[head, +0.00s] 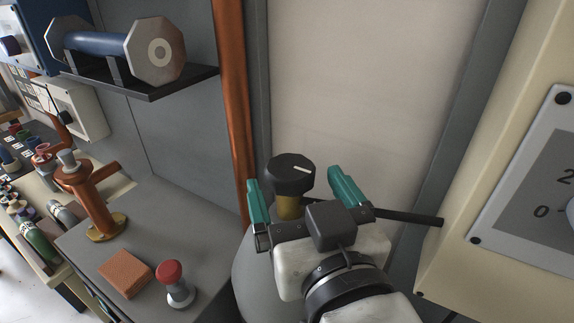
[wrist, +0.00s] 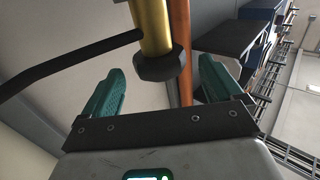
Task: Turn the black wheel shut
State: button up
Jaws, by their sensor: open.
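The black wheel (head: 291,174) is a dark many-sided knob with a white line on its top. It sits on a brass valve stem (head: 289,207) above a grey cylinder (head: 257,265). My gripper (head: 294,179) is open, with one teal finger on each side of the wheel in the picture. In the wrist view the wheel (wrist: 162,68) shows between the fingertips (wrist: 163,73), with a gap on both sides and the brass stem (wrist: 151,25) above it. I see no contact; whether the wheel is fully between the fingers in depth I cannot tell.
A black pipe (head: 410,217) runs right from the valve. A copper pipe (head: 233,110) stands behind at left. A cream cabinet (head: 500,120) is close at right. The grey bench (head: 150,195) holds a sponge-like block (head: 125,273) and a red-topped stamp (head: 173,285).

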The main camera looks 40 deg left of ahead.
aim_at(284, 156)
jog(key=x, duration=0.6)
jog(key=shift+r+p, duration=0.15)
jog(key=shift+p, duration=0.2)
jog(key=c, duration=1)
